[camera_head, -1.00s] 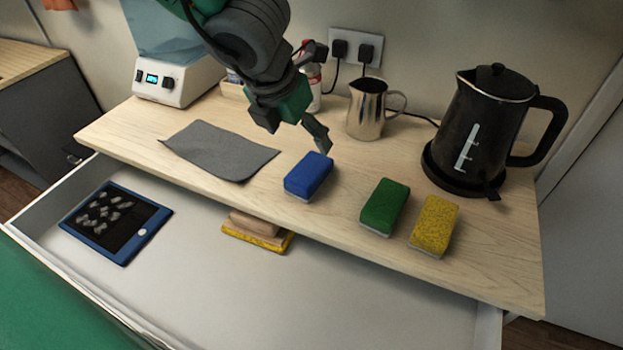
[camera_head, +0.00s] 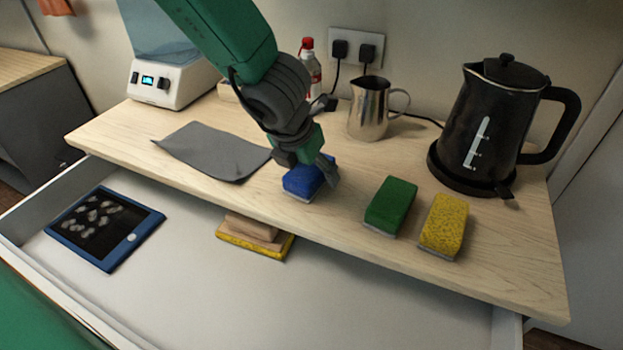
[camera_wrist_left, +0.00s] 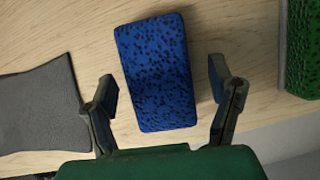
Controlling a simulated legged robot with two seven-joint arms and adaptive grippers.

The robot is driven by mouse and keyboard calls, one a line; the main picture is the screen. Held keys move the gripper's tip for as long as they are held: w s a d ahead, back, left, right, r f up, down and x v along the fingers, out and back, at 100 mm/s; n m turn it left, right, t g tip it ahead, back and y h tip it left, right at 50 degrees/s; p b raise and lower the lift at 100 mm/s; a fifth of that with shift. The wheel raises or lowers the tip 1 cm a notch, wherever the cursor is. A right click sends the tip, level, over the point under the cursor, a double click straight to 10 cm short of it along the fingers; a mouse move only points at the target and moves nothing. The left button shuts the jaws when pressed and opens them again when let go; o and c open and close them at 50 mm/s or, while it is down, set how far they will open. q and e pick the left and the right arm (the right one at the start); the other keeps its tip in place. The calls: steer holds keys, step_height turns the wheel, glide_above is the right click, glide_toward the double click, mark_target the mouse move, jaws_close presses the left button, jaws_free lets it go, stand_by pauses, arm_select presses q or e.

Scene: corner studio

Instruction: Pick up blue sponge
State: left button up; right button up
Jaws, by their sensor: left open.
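The blue sponge (camera_head: 303,180) lies on the wooden counter in the head view, partly covered by my left gripper (camera_head: 309,172). In the left wrist view the blue sponge (camera_wrist_left: 157,72) shows its speckled top between the two spread fingers of my left gripper (camera_wrist_left: 167,95). Bare wood shows on both sides between the sponge and the fingers, so the gripper looks open and not closed on it. My right gripper is in neither view.
A green sponge (camera_head: 390,205) and a yellow sponge (camera_head: 443,226) lie to the right. A black kettle (camera_head: 492,120) and a steel jug (camera_head: 369,108) stand behind. A grey cloth (camera_head: 212,151) lies left. The open drawer (camera_head: 330,300) in front holds a tablet (camera_head: 104,228).

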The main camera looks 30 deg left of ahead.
arm_select(q)
steer(key=shift+s+a+r, duration=0.1)
steer(key=shift+a, duration=0.05)
steer(key=shift+f, duration=0.25)
stand_by(0.3)
steer(key=c, duration=1.1)
